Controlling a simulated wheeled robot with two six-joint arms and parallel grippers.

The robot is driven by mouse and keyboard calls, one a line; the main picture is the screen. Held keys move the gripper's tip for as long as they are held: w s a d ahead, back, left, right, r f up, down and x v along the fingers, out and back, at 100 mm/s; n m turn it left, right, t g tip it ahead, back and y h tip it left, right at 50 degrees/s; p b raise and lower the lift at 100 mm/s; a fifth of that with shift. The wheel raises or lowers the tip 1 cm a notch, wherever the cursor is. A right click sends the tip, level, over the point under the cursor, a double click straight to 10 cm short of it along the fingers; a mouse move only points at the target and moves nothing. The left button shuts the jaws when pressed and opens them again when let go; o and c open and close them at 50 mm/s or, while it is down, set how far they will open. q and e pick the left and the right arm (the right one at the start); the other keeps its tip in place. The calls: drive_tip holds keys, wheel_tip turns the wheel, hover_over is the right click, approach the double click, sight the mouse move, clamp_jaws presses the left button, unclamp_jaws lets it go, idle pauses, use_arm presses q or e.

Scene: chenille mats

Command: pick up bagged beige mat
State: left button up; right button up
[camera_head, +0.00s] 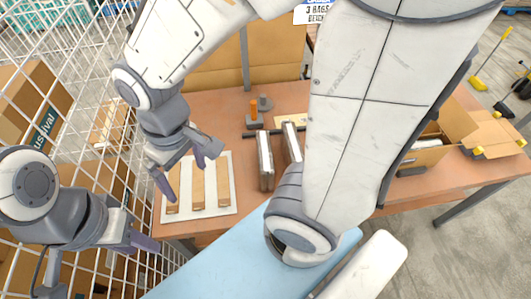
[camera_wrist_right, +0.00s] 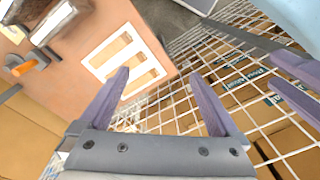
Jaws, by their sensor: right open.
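My right gripper (camera_head: 180,176) is open and empty, pointing down over the left side of a white slotted tray (camera_head: 228,180) on the table. The right wrist view shows its two fingers (camera_wrist_right: 163,95) apart, with the tray (camera_wrist_right: 100,72) beyond them. My left gripper (camera_head: 143,242) is further left, over the wire cage; the gap between its fingers is not clear. Two slim pale packs with dark sides stand on the table: one pack (camera_head: 265,160) and another pack (camera_head: 291,143). I cannot tell if either is the bagged beige mat. A sign (camera_head: 314,13) reads "3 bags beige".
A white wire cage (camera_head: 100,60) with cardboard boxes (camera_head: 30,105) borders the table (camera_head: 225,110) on the left. An orange-handled tool (camera_head: 254,110) stands on the table. An open carton (camera_head: 425,155) is at the right. My right arm covers the table's middle.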

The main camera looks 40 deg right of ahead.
drive_tip(key=w+d+f+m+b, duration=0.3)
drive_tip(key=w+d+f+m, duration=0.1)
drive_tip(key=w+d+f, duration=0.4)
drive_tip(key=m+b, duration=0.4)
drive_tip(key=m, duration=0.3)
hover_over(266, 150)
drive_tip(key=shift+h, duration=0.4)
wheel_tip(266, 150, down, 11)
drive_tip(key=shift+w+f, duration=0.1)
wheel_tip(266, 150, down, 4)
drive_tip(key=shift+f, duration=0.25)
drive_tip(key=shift+a+f+p, duration=0.1)
drive_tip(key=shift+f+p, duration=0.45)
drive_tip(key=shift+f, duration=2.3)
use_arm(q)
wheel_tip(266, 150, down, 7)
use_arm(e)
drive_tip(key=shift+w, duration=0.1)
clamp_jaws()
use_arm(q)
drive_tip(key=shift+f, duration=0.1)
use_arm(e)
drive_tip(key=shift+r, duration=0.1)
